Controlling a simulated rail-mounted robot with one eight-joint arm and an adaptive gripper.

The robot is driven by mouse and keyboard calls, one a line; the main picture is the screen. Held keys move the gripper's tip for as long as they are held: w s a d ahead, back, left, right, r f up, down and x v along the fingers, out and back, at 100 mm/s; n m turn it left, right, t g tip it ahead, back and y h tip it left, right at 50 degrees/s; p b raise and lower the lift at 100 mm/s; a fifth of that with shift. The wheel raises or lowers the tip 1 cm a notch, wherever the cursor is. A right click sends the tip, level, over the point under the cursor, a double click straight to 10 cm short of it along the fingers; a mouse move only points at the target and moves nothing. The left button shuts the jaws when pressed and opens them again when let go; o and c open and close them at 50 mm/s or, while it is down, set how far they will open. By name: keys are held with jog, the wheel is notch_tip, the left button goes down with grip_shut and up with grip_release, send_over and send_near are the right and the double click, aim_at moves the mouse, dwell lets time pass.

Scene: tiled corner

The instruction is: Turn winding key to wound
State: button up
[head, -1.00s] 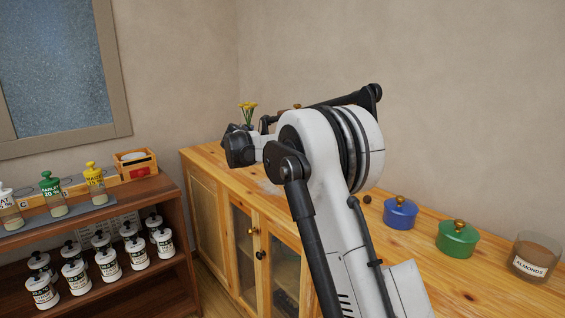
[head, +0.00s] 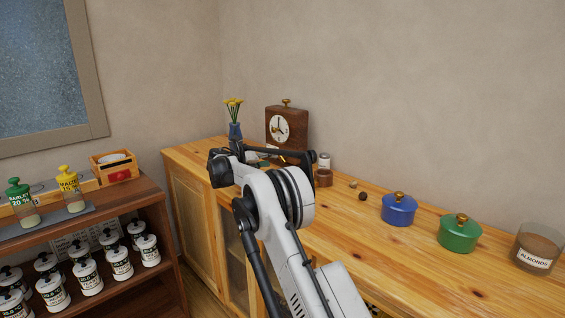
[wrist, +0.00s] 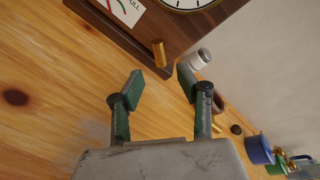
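The wooden clock (head: 298,118) stands on the cabinet top near the wall, with a white dial and a brass knob on top. In the wrist view the clock's dark case (wrist: 150,27) fills the upper part, with a gauge plate (wrist: 124,10) reading "FULL". A brass cylinder (wrist: 159,54), apparently the winding key, sticks out near the case's lower edge. My gripper (wrist: 159,78) is open and empty. Its fingertips point toward the brass cylinder, which appears between and beyond them; no contact shows. In the head view my arm hides the clock's lower front.
A white-lidded jar (wrist: 200,58) stands close beside the clock. A vase of yellow flowers (head: 235,129) stands to its left. A blue pot (head: 398,211), a green pot (head: 459,236) and an almond jar (head: 536,250) stand to the right. Bare wood lies in front of the pots.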

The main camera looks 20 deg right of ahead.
aim_at(281, 159)
jog(key=b+x, duration=0.1)
jog(key=x, duration=0.7)
jog(key=shift+w+d, duration=0.1)
jog(key=shift+d, duration=0.15)
grip_shut()
